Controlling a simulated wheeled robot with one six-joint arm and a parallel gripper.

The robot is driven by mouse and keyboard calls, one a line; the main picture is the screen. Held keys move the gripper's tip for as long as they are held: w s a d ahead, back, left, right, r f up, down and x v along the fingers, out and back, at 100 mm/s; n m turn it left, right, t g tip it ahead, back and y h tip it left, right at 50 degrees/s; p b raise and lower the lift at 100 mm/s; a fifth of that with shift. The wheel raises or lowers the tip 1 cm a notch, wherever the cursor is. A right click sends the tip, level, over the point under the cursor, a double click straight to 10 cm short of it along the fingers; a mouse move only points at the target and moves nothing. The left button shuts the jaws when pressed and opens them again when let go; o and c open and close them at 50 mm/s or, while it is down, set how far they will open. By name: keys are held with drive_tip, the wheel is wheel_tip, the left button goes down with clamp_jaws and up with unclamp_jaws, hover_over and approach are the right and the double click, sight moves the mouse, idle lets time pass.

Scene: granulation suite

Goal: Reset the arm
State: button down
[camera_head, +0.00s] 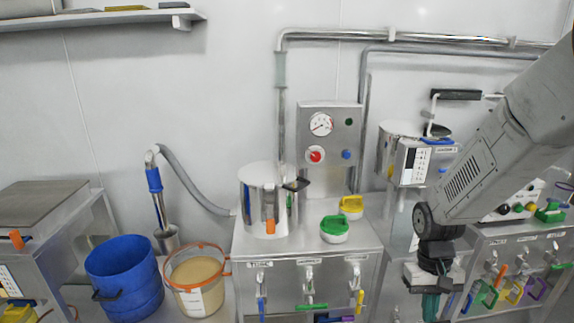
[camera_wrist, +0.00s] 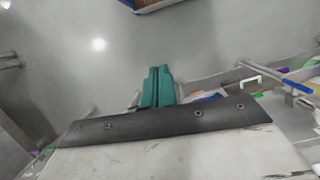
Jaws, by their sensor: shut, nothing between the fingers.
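My gripper (camera_head: 431,306) hangs at the lower right of the head view, below the bend of my grey arm, with its teal fingers pointing down. In the wrist view the teal fingers (camera_wrist: 158,87) lie together at the centre, shut with nothing between them. The gripper is in front of the steel benches, between the middle bench and the right-hand one, and its lowest tip is cut off by the head view's bottom edge. I cannot tell how far it is from the bench fronts.
A steel bench (camera_head: 364,251) bears a metal pot (camera_head: 256,204) and a green-lidded container (camera_head: 334,229). A blue tub (camera_head: 127,282) and an orange-rimmed bucket (camera_head: 203,287) stand left. A right-hand bench (camera_head: 486,245) carries coloured handles. Pipes (camera_head: 330,36) run along the wall.

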drive_tip(key=s+a+r+t, duration=0.2)
drive_tip(key=s+r, duration=0.6)
drive_tip(key=r, duration=0.2)
drive_tip(key=s+a+r+t, duration=0.2)
drive_tip(key=s+r, duration=0.7)
drive_tip(key=r, duration=0.2)
drive_tip(key=shift+a+n, duration=0.15)
drive_tip(key=shift+n, duration=0.25)
